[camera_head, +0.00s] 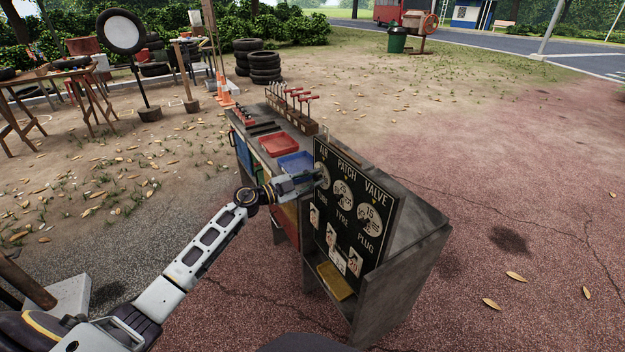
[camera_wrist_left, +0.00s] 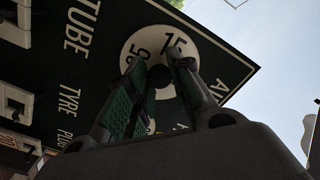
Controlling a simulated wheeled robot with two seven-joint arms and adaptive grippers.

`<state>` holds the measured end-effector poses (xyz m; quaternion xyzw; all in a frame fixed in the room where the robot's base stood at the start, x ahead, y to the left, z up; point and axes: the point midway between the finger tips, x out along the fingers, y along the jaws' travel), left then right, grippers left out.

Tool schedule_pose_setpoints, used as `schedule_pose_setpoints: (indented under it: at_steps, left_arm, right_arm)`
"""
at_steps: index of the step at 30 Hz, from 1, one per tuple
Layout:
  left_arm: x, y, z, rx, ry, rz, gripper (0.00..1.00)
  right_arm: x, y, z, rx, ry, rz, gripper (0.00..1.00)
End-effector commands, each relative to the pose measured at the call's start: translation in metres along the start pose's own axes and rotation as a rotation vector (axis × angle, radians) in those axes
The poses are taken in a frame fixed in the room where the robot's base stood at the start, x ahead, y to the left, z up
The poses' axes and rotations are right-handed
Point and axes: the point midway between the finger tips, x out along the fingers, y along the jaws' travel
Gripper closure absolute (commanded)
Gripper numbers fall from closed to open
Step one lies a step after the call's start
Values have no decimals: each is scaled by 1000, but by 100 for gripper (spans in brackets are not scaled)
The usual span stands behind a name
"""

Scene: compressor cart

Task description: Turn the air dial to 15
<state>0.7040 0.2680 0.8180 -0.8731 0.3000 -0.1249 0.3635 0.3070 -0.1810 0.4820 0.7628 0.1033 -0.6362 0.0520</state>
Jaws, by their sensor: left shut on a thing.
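The air dial (camera_head: 324,170) is a white disc with dark numbers at the upper left of a black board (camera_head: 330,215), under the word AIR. My left gripper (camera_head: 314,182) is at this dial and covers part of it. In the left wrist view the air dial (camera_wrist_left: 174,45) shows 15 near its upper edge and a 5 beside it. The two green-padded fingers of my left gripper (camera_wrist_left: 157,88) are shut on the dial's dark centre knob (camera_wrist_left: 159,74). The dial's other numbers are hidden by the fingers. My right gripper is in neither view.
The patch dial (camera_head: 343,194) and valve dial (camera_head: 370,220) sit close by on the same board. Tags hang below them. The grey cart (camera_head: 410,265) carries a red tray (camera_head: 278,144) and a blue tray (camera_head: 296,162). Open ground lies to the right.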

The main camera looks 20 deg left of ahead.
Motion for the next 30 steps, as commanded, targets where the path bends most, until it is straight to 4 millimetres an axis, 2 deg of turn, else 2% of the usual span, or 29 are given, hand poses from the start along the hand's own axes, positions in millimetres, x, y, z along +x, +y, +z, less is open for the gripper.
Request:
schedule_pose_setpoints:
  at_steps: [20, 30]
  left_arm:
    - [0, 1, -1, 68, 1, 2, 100]
    - [0, 1, -1, 215, 0, 3, 100]
  right_arm:
    - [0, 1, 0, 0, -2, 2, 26]
    - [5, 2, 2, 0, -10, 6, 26]
